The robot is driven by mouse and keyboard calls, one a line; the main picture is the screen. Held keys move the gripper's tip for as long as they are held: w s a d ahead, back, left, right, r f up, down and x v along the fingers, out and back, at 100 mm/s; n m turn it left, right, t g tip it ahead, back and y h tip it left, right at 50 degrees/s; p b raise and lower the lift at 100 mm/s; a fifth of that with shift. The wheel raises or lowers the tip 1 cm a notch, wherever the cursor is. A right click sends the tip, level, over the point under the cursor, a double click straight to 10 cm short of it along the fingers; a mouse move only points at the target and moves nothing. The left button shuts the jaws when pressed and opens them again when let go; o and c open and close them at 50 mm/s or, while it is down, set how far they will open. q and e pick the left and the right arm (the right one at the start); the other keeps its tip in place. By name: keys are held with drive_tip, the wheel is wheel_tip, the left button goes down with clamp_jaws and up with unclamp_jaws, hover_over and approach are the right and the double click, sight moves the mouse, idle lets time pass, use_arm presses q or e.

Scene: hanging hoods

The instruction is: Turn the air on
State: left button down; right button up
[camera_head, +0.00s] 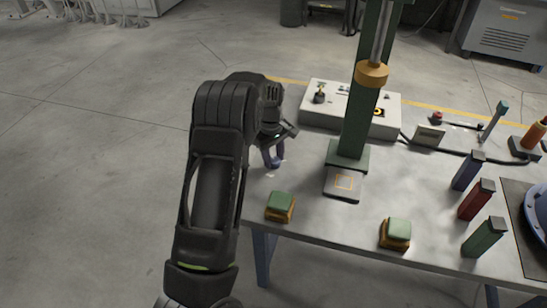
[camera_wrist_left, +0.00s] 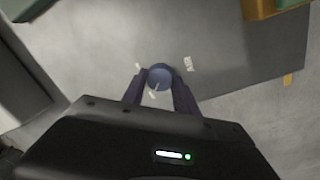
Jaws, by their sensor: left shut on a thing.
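A round blue knob (camera_wrist_left: 160,77) with a pale mark on it sits on the grey metal tabletop in the left wrist view. Small white labels lie on the surface beside it, and one seems to read AIR. My left gripper (camera_head: 273,158) is at the left edge of the table in the head view, pointing down. In the wrist view its two dark fingers (camera_wrist_left: 159,90) are closed around the sides of the knob. In the head view the knob is hidden by the gripper. My right gripper is not in view.
The workbench (camera_head: 310,215) carries a press with a green column (camera_head: 360,115), a white control box (camera_head: 335,97), a green-topped button block (camera_head: 280,206) and another (camera_head: 396,233). Blue, red (camera_head: 477,200) and green upright blocks stand at the right. Open floor (camera_head: 90,200) lies left.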

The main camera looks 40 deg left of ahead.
use_arm(q)
drive_tip(key=m+b, duration=0.2)
drive_tip(key=m, duration=0.1)
drive_tip(key=shift+w+f+m, duration=0.1)
drive_tip(key=shift+m, duration=0.3)
drive_tip(key=m+b, duration=0.1)
drive_tip(key=m, duration=0.3)
drive_tip(key=shift+m+b, duration=0.3)
drive_tip(key=m, duration=0.4)
drive_tip(key=shift+w+m+b, duration=0.15)
drive_tip(key=shift+m+b, duration=0.15)
drive_tip(key=shift+b, duration=0.1)
drive_tip(key=m, duration=0.4)
drive_tip(key=shift+m+g, duration=0.3)
drive_tip(key=shift+g, duration=0.1)
drive_tip(key=c, duration=0.9)
unclamp_jaws()
drive_tip(key=shift+d+h, duration=0.1)
drive_tip(key=shift+h, duration=0.2)
drive_tip(key=shift+c, duration=0.2)
